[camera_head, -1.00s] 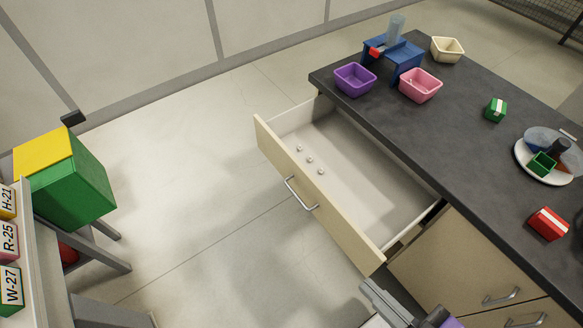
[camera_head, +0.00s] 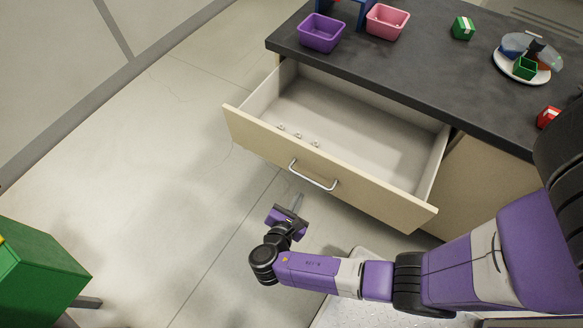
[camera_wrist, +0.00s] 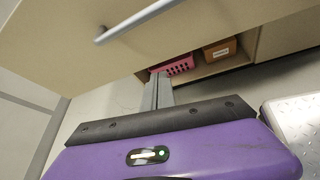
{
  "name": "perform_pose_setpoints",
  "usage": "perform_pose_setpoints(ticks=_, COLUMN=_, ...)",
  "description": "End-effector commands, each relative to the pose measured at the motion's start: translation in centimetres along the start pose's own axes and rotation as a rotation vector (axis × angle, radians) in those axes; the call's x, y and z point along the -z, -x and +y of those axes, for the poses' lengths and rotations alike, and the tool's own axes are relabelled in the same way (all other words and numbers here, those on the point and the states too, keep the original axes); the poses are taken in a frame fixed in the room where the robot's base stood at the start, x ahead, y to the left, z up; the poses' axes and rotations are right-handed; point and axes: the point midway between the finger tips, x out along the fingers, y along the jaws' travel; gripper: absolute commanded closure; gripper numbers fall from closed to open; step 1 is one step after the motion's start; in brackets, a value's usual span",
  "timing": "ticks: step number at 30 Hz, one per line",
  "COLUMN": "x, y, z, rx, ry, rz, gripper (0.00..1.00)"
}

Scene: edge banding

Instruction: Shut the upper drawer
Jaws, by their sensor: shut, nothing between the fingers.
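The upper drawer (camera_head: 330,172) is pulled well out from under the dark countertop. Its pale wooden front carries a silver bar handle (camera_head: 313,176), and several small light objects lie inside near the front. In the wrist view the handle (camera_wrist: 140,20) crosses the top of the picture. My gripper (camera_head: 297,201) is in front of the drawer, just below and left of the handle in the head view. Its fingers (camera_wrist: 158,92) are shut with nothing between them and point toward the cabinet. The fingers appear apart from the handle; exact distance to the drawer front is unclear.
The countertop (camera_head: 420,85) holds a purple bin (camera_head: 321,33), a pink bin (camera_head: 388,21), a green box (camera_head: 463,28) and a plate (camera_head: 522,68). Below the drawer, an open space holds a pink basket (camera_wrist: 174,66) and an orange-brown box (camera_wrist: 220,50). Floor left of the drawer is clear.

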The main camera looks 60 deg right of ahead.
Motion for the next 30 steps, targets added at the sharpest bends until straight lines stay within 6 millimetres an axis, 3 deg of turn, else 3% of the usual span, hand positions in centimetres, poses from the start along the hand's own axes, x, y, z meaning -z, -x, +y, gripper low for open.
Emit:
perform_pose_setpoints(ticks=1, x=0.3, y=1.1, z=1.9, rx=0.01, ry=0.046, rz=-0.074, gripper=1.0)
perform_pose_setpoints(ticks=6, x=-1.3, y=5.8, z=5.8, rx=0.073, ry=0.167, rz=-0.297, gripper=1.0)
perform_pose_setpoints(ticks=13, x=-2.8, y=10.2, z=7.9, rx=0.128, ry=0.228, rz=-0.439, gripper=1.0)
perform_pose_setpoints(ticks=17, x=-3.0, y=10.4, z=8.0, rx=0.138, ry=0.23, rz=-0.456, gripper=1.0)
perform_pose_setpoints(ticks=30, x=-3.8, y=8.7, z=8.1, rx=0.138, ry=0.223, rz=-0.46, gripper=1.0)
